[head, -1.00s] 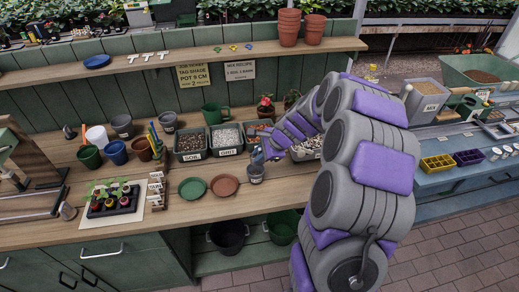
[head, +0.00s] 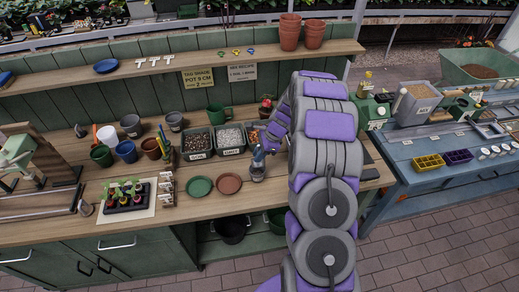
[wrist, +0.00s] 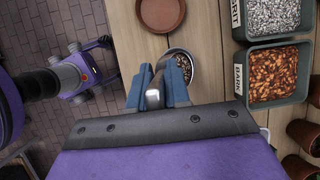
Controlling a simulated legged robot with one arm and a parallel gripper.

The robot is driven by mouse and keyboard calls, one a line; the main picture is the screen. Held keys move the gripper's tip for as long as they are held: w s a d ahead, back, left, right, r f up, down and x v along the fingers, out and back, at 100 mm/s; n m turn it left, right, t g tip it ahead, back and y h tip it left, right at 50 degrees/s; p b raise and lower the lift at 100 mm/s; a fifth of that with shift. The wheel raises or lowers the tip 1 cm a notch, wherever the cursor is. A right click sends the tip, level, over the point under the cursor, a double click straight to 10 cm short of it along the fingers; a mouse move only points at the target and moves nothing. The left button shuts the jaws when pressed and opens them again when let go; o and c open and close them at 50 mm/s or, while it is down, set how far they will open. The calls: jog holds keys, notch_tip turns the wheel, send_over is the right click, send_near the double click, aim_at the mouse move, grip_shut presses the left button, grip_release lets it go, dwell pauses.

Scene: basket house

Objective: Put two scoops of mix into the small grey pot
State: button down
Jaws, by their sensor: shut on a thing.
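My gripper (wrist: 157,90) has its blue fingers closed around a grey metallic piece (wrist: 154,97), which looks like a scoop's handle. The scoop's bowl cannot be made out clearly. The small grey pot (head: 258,174) stands upright on the wooden bench, just below my gripper in the head view. In the wrist view, a round grey rim (wrist: 190,66) with dark and pale bits inside shows just beyond the fingertips, partly hidden by them; it seems to be the pot. The bin of mix (head: 418,103) stands on the blue bench to the right.
Trays of soil (head: 197,143), grit (head: 230,138) and bark (wrist: 272,74) stand behind the pot. A green saucer (head: 200,187) and a terracotta saucer (head: 228,183) lie left of it. Seedlings (head: 125,195) and more pots (head: 125,151) stand farther left.

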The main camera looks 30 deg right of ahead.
jog(key=shift+w+r+g+p, duration=0.2)
jog(key=shift+g+p, duration=0.1)
jog(key=shift+p, duration=0.55)
jog(key=g+p, duration=0.1)
jog(key=p, duration=0.2)
jog(key=w+g+p, duration=0.1)
jog(key=p, duration=0.2)
jog(key=shift+w+d+m+y, duration=0.2)
jog(key=shift+w+m+y, duration=0.1)
jog(key=shift+y, duration=0.1)
jog(key=shift+w+d+m+g+y+p, duration=0.2)
jog(key=shift+w+g+p, duration=0.2)
jog(key=shift+g+p, duration=0.15)
jog(key=shift+w+d+m+g+y+p, duration=0.1)
jog(key=shift+w+g+y+p, duration=0.1)
jog(key=shift+w+g+p, duration=0.25)
jog(key=shift+s, duration=0.1)
